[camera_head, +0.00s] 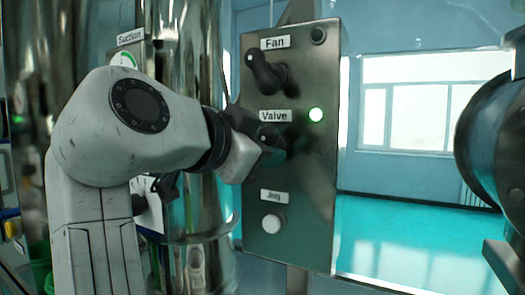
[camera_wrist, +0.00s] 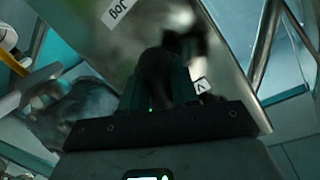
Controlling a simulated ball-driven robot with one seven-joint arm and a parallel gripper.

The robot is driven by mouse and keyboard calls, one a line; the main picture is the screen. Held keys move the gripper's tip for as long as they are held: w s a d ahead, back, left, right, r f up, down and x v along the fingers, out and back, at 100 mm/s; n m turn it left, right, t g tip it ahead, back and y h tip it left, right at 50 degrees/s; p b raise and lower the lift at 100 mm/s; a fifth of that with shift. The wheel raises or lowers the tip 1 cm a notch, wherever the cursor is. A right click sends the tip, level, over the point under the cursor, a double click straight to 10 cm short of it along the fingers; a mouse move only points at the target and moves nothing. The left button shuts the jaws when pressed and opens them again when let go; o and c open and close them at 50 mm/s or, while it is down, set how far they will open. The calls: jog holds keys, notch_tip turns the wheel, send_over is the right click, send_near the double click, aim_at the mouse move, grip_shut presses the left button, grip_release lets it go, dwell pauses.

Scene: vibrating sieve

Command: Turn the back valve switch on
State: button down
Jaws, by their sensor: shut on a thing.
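The metal control panel (camera_head: 320,200) stands upright in the middle of the head view. Its black Valve switch (camera_head: 264,137) sits under the "Valve" label (camera_head: 275,116) and is largely hidden by my gripper. My gripper (camera_head: 270,150) reaches the panel from the left and is shut on the Valve switch. In the wrist view the dark switch (camera_wrist: 157,68) is between the fingers, dim and blurred, so its exact angle is hard to tell.
The black Fan switch (camera_head: 265,73) is above, with a dark lamp (camera_head: 318,35) at its upper right. A pale Jog button (camera_head: 273,222) is below. A shiny metal cylinder (camera_head: 192,50) stands close behind my arm. Open floor (camera_head: 400,245) lies right of the panel.

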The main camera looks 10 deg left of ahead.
jog(key=c, duration=1)
grip_release()
jog(key=shift+o, duration=0.2)
jog(key=b+v, duration=0.2)
jog(key=v, duration=0.8)
jog(key=shift+s+a, duration=0.2)
jog(key=shift+s, duration=0.15)
